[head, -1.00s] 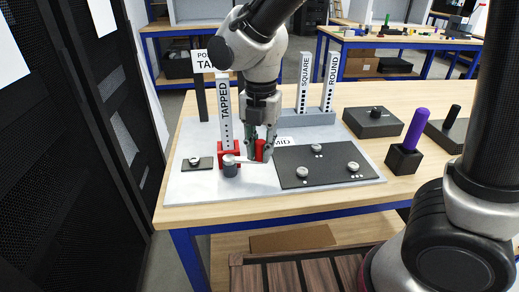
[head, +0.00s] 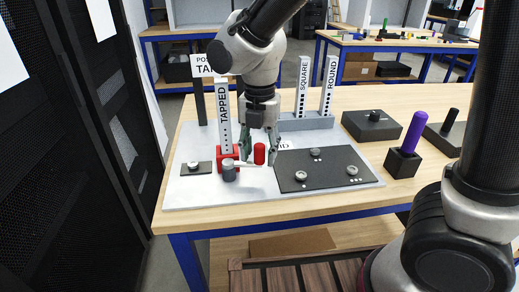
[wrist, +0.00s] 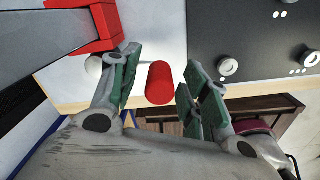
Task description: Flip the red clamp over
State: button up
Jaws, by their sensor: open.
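The red clamp has a red bracket (head: 227,160) around the foot of the upright post labelled TAPPED (head: 225,115). A thin pale lever runs right from a grey cylinder (head: 229,173) in front of the bracket to an upright red handle (head: 260,154). My gripper (head: 261,158) points down at the handle with its fingers apart. In the wrist view the red handle (wrist: 159,83) stands between the open green-padded fingers (wrist: 155,85), with a gap on both sides. The bracket (wrist: 97,28) shows at upper left there.
A dark plate (head: 325,170) with several round knobs lies right of the clamp on the grey board. A small dark plate (head: 197,167) lies on the left. The SQUARE and ROUND posts (head: 317,90) stand behind. A purple peg (head: 414,132) in a black block stands right.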

notch_tip(320, 180, up, 12)
dwell(0.5)
jog(key=s+d+m+t, duration=0.1)
jog(key=s+d+m, duration=0.2)
jog(key=d+m, duration=0.7)
jog(key=s+d+m+t, duration=0.2)
jog(key=s+d+m, duration=0.2)
jog(key=d+m, duration=0.7)
jog(key=s+d+m+t, duration=0.1)
jog(key=s+d+m, duration=0.2)
jog(key=d+m, duration=0.7)
jog(key=shift+s+d+m, duration=0.25)
jog(key=shift+s+m, duration=0.15)
